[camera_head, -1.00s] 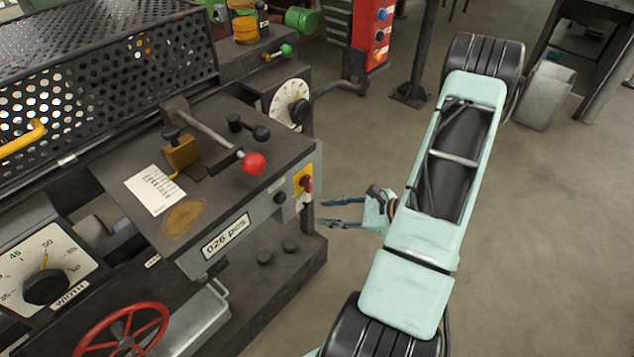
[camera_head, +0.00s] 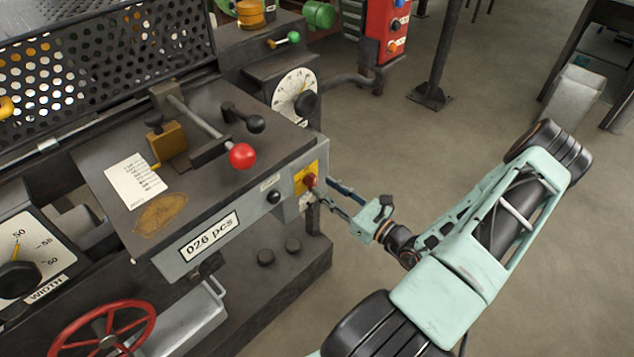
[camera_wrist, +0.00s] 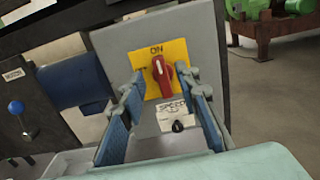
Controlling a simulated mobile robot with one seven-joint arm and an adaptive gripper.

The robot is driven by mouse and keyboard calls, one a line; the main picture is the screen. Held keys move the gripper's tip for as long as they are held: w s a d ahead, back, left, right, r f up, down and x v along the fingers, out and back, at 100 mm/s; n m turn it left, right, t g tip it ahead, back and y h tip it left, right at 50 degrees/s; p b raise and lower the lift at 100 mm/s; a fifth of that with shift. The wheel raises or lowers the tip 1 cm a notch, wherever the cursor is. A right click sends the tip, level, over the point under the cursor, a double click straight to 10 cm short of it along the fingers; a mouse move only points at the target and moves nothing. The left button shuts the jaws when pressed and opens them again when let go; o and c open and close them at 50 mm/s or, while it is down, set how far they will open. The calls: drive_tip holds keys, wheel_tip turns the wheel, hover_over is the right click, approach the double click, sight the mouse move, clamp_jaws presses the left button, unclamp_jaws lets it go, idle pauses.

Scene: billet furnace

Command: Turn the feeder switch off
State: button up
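The feeder switch (camera_head: 310,181) is a red rotary knob on a yellow plate at the right end of the grey machine panel. In the wrist view the red knob (camera_wrist: 162,71) has a white pointer mark, stands close to upright, and sits below the word "ON". My gripper (camera_head: 332,190) is beside the machine at the switch's height, with its fingers pointing at the panel. In the wrist view my gripper (camera_wrist: 166,92) is open, one blue-padded finger on each side of the knob. I cannot tell whether the fingers touch it.
A small black knob (camera_wrist: 179,126) with a white label sits below the switch. A red-ball lever (camera_head: 242,156) stands on the machine top, and a red handwheel (camera_head: 104,340) is at lower left. Open floor (camera_head: 480,110) lies right of the machine.

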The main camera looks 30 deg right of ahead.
sight(315, 180)
drive_tip(key=shift+x, duration=2.1)
drive_tip(key=shift+c, duration=0.5)
clamp_jaws()
